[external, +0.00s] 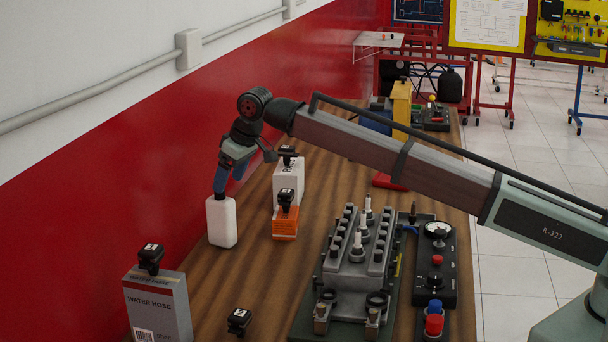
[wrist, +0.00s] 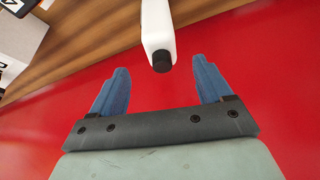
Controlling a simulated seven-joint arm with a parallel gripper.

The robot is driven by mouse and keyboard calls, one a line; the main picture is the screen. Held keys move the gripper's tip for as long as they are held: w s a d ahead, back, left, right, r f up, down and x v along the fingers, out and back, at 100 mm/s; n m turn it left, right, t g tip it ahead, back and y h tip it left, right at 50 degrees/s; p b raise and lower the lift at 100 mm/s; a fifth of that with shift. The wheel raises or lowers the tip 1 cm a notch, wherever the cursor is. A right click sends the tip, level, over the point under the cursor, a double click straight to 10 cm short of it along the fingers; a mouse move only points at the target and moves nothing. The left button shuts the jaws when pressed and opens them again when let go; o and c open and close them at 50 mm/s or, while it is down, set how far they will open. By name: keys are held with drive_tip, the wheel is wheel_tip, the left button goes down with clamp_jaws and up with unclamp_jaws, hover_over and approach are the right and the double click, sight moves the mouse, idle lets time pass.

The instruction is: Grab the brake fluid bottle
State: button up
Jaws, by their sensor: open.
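A white bottle (external: 221,222) stands upright on the wooden table close to the red wall; it has no readable label, and I take it as the brake fluid bottle. In the wrist view the white bottle (wrist: 158,28) shows its black cap, ahead of the fingers and roughly centred between them. My gripper (external: 224,180) is above the bottle's top, with blue fingers pointing down. In the wrist view my gripper (wrist: 162,82) is open, one finger on each side, with nothing held.
A white box (external: 288,186) and an orange-and-white box (external: 285,224) stand right of the bottle. A water hose box (external: 160,306) is at the front left. A grey engine block (external: 350,267) and a black control panel (external: 436,262) stand to the right. The red wall (external: 130,190) is close on the left.

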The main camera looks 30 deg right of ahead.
sight(222, 199)
drive_tip(key=shift+x, duration=4.75)
drive_tip(key=shift+s, duration=0.1)
drive_tip(key=c, duration=1.4)
drive_tip(key=shift+o, duration=0.2)
